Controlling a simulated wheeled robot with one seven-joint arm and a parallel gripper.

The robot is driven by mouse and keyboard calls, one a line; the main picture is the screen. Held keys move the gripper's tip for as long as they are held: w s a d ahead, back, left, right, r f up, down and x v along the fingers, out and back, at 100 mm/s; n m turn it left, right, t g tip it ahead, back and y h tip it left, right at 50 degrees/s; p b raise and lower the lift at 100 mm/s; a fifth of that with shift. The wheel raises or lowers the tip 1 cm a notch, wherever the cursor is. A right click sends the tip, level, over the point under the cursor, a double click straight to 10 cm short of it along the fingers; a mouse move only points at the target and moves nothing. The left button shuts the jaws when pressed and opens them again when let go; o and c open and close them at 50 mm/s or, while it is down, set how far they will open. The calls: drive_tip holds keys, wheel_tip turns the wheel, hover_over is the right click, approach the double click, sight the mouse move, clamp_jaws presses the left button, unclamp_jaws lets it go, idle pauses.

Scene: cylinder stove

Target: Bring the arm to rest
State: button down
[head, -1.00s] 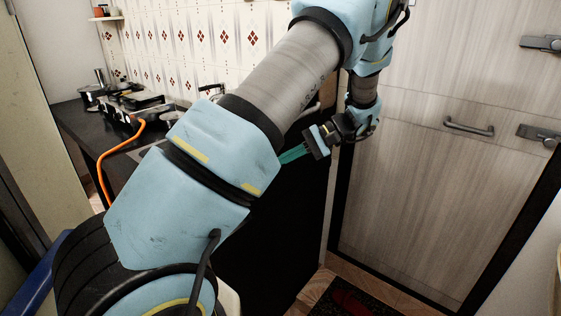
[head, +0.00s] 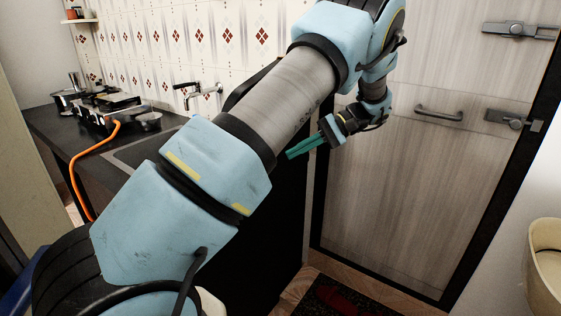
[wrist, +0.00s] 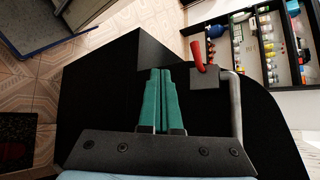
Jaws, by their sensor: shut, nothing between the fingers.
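My gripper (head: 304,147) is in the middle of the head view, at the end of my blue and grey arm. Its green fingers are together and hold nothing. It hangs in the air in front of the black side of the counter, left of the wooden door. In the wrist view the green fingers (wrist: 160,100) lie side by side, closed, over a black surface. My arm hides part of the counter and the sink in the head view.
A dark counter (head: 50,125) with a stove (head: 105,108) and an orange hose (head: 78,180) is at left. A tap (head: 197,93) is on the tiled wall. A door (head: 400,190) with a handle stands right. A beige container (head: 545,265) is at the right edge. A shelf with several bottles (wrist: 268,50) shows in the wrist view.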

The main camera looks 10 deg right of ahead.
drive_tip(key=shift+d+r, duration=0.15)
drive_tip(key=shift+d, duration=0.45)
drive_tip(key=a+f+g+h, duration=0.2)
drive_tip(key=a+h, duration=0.4)
drive_tip(key=a, duration=0.7)
drive_tip(key=s+a+n+t+h, duration=0.4)
drive_tip(key=s+a+h, duration=0.3)
drive_tip(key=s+a, duration=0.5)
drive_tip(key=shift+f, duration=0.4)
drive_tip(key=c, duration=1.5)
unclamp_jaws()
